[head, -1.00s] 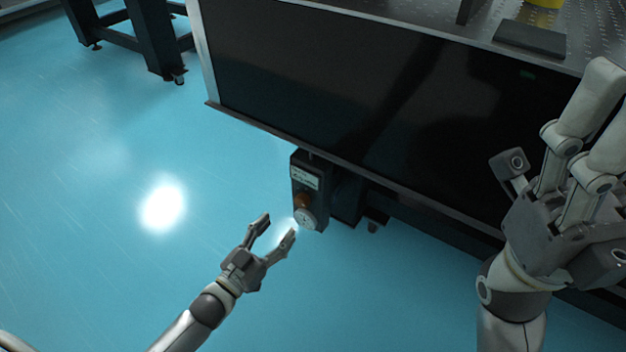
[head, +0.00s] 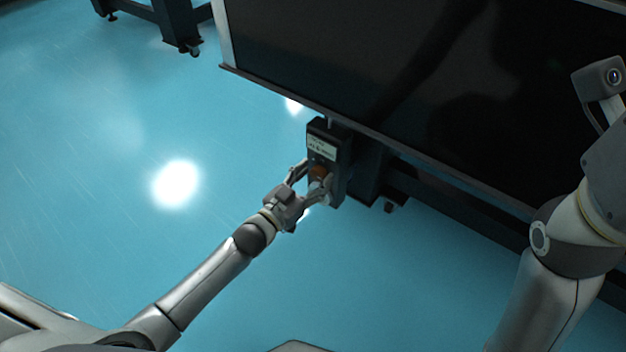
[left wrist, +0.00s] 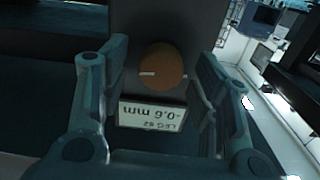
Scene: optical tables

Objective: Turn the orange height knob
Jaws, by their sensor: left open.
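The orange height knob (head: 318,172) is on the front of a dark leg unit (head: 343,150) under the table edge. In the left wrist view the knob (left wrist: 163,66) is round, with a pale line mark on its left side. In the left wrist view the fingers (left wrist: 163,82) stand on either side of the knob, with gaps seen. The fingers of my right arm are outside the head view; only its wrist part shows at the right edge.
The optical table's dark side panel (head: 400,85) hangs above and behind the leg unit. Another table's leg (head: 180,25) stands at the upper left. The blue floor (head: 100,200) is clear.

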